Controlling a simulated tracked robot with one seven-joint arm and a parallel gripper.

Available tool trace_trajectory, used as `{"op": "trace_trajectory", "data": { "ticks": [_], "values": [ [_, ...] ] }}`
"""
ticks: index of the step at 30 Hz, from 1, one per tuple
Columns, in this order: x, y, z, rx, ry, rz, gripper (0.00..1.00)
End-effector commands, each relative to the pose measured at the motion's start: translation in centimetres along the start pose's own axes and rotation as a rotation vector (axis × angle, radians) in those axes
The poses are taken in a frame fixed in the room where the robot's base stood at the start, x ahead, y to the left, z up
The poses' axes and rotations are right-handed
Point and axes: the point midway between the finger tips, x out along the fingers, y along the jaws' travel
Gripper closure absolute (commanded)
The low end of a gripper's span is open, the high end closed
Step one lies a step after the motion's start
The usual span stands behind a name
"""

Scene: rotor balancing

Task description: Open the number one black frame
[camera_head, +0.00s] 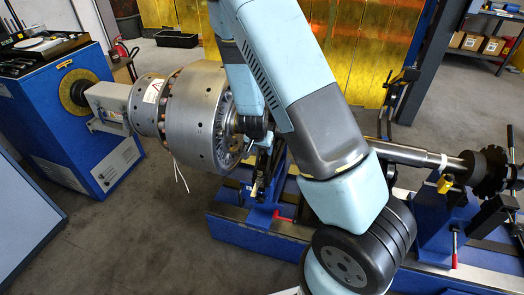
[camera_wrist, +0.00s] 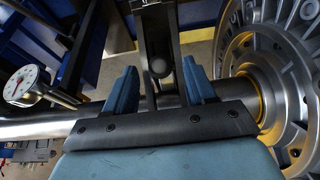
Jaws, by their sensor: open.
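A black frame (camera_wrist: 160,32) stands upright in the middle of the wrist view, with a round dark knob on it. It crosses the steel shaft (camera_wrist: 30,128). My gripper (camera_wrist: 160,86) is open, with one blue finger on each side of the frame and nothing clamped. I cannot tell whether the fingers touch it. In the head view a black frame (camera_head: 262,176) shows on the blue stand beside the rotor, partly hidden by my arm. My gripper (camera_head: 262,138) is above it, mostly hidden. No number is readable on the frame.
The large silver rotor (camera_head: 200,115) is close beside my gripper, and its ribbed face (camera_wrist: 285,60) fills the right of the wrist view. A dial gauge (camera_wrist: 22,84) is at left.

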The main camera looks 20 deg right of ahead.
Motion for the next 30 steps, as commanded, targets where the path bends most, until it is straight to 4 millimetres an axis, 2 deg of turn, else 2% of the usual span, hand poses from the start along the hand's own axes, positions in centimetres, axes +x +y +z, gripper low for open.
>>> {"op": "trace_trajectory", "data": {
  "ticks": [6, 17, 30],
  "values": [
    [1.3, 0.0, 0.0, 0.0, -0.001, 0.0, 0.45],
    [1.6, 0.0, 0.0, 0.0, 0.0, -0.001, 0.45],
    [1.6, 0.0, 0.0, 0.0, 0.0, -0.001, 0.85]
  ]
}}
